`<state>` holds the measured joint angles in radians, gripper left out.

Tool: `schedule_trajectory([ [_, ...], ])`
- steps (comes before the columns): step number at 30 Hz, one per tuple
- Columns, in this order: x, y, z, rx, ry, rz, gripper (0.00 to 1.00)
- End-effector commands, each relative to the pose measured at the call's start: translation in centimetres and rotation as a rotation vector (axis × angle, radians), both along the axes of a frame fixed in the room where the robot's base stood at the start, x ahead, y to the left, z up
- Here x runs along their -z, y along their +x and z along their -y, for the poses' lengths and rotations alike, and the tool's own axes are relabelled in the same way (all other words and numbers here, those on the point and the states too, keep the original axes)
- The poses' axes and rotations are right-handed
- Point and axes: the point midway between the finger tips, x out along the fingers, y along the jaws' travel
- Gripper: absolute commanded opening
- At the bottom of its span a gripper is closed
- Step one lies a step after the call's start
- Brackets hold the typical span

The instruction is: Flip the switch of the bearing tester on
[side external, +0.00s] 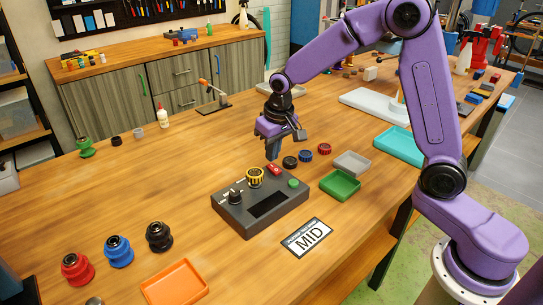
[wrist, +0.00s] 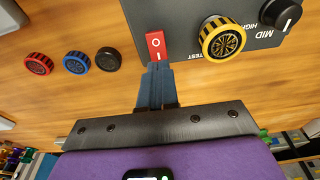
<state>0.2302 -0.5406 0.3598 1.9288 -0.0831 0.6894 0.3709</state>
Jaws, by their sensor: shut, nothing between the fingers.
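The bearing tester (side external: 232,218) is a dark grey box on the wooden bench, and its face also shows in the wrist view (wrist: 195,12). Its red rocker switch (wrist: 156,42) carries O and I marks and sits at the box's edge; it also shows in the side view (side external: 274,169). My gripper (side external: 273,157) is shut and empty, pointing down. In the wrist view its blue fingertips (wrist: 158,66) are at the switch's I end. I cannot tell whether they touch it, nor which way the rocker is tilted.
The tester bears a yellow-rimmed bearing (side external: 255,177), a black knob (side external: 235,197) and a green button (side external: 293,183). Black, blue and red small bearings (side external: 306,155) lie beside my gripper. Green (side external: 340,186) and grey (side external: 352,163) trays and a MID card (side external: 307,237) are nearby.

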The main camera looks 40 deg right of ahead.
Motion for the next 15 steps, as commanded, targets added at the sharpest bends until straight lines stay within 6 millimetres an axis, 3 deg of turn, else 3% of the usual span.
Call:
schedule_trajectory([
  [6,1.8,0.3,0.0,-0.001,-0.001,-0.001,0.0],
  [15,1.9,0.3,0.0,-0.001,0.0,0.001,0.0],
])
